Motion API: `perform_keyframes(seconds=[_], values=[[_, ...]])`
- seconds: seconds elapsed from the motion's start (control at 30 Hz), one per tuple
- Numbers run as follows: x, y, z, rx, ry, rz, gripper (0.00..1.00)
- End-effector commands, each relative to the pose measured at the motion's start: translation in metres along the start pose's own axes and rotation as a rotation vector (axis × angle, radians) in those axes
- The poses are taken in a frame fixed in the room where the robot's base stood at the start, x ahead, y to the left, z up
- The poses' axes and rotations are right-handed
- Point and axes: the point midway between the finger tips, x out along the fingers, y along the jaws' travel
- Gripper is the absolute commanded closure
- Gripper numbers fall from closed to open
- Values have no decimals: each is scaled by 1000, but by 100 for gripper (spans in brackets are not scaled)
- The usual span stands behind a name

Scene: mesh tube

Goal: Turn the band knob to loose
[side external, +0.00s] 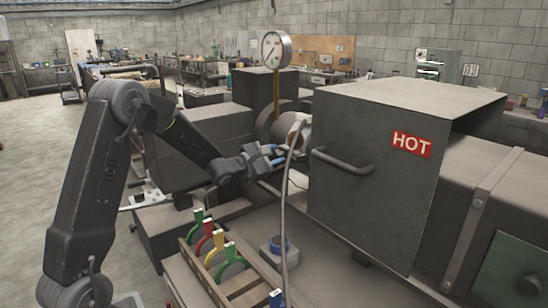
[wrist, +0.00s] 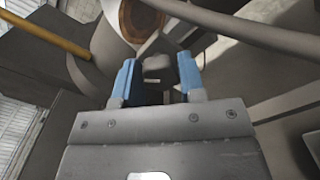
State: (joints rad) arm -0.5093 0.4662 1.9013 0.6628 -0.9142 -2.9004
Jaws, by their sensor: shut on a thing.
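My gripper (side external: 272,158) reaches in from the left to the machine, just left of the dark box marked HOT. In the wrist view its two blue fingers (wrist: 158,66) stand on either side of a small grey block, which I take to be the band knob (wrist: 156,63). The fingers are shut on it. The knob's setting and any marks on it cannot be read. A pale cylinder with a brown ring (wrist: 143,18) lies just beyond the knob. The pale cylinder (side external: 291,125) also shows above my gripper in the side view.
The HOT box (side external: 365,190) with its handle stands close right of my gripper. A grey hose (side external: 285,205) hangs right beside the fingers. A gauge (side external: 276,50) rises behind.

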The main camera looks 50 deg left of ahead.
Motion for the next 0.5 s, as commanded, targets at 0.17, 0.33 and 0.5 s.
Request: perform_keyframes(seconds=[0.17, 0.33, 0.5], values=[[0, -1, -1, -54, 1, -2, 87], [0, 0, -1, -76, 1, -2, 87], [0, 0, -1, -80, 1, -2, 87]])
